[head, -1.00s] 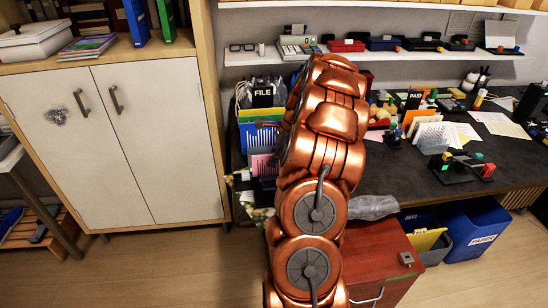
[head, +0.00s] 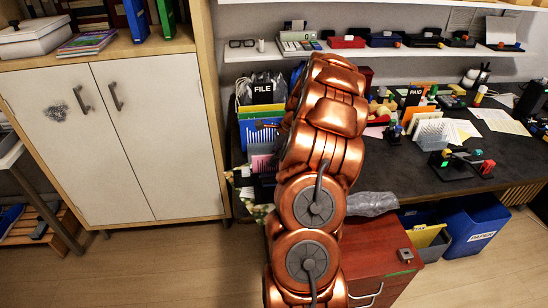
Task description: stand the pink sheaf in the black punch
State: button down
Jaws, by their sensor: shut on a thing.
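My arm rises through the middle of the head view and covers what is behind it. I cannot tell which black device is the black punch.
The dark desk (head: 395,175) has clear room at its front, right of my arm. A FILE holder (head: 262,92) stands left of the arm. A device with coloured blocks (head: 462,165) and paper racks stand on the desk. A red drawer cabinet (head: 385,245) and blue bin (head: 475,225) are below.

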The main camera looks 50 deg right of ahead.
jog(key=c, duration=1.2)
grip_release()
jog(key=shift+r, duration=0.1)
jog(key=v, duration=1.2)
jog(key=s+a+r+n+g+p, duration=0.15)
jog(key=a+n, duration=0.25)
jog(key=a, duration=0.6)
jog(key=a+r+n+g, duration=0.1)
jog(key=a+r+n, duration=0.3)
jog(key=a, duration=0.6)
jog(key=s+a+r+n+g+p, duration=0.15)
jog(key=a+n, duration=0.35)
jog(key=a, duration=0.5)
jog(key=s+a+f+n+h, duration=0.1)
jog(key=s+a+n, duration=0.3)
jog(key=s, duration=0.3)
jog(key=s+a+n+h, duration=0.1)
jog(key=s+a+n, duration=0.3)
jog(key=s, duration=0.3)
jog(key=s+a+f+n+h+p, duration=0.1)
jog(key=s+a+n, duration=0.3)
jog(key=s, duration=0.3)
jog(key=shift+f+n+g, duration=0.3)
jog(key=shift+n+g, duration=0.1)
jog(key=shift+n, duration=0.1)
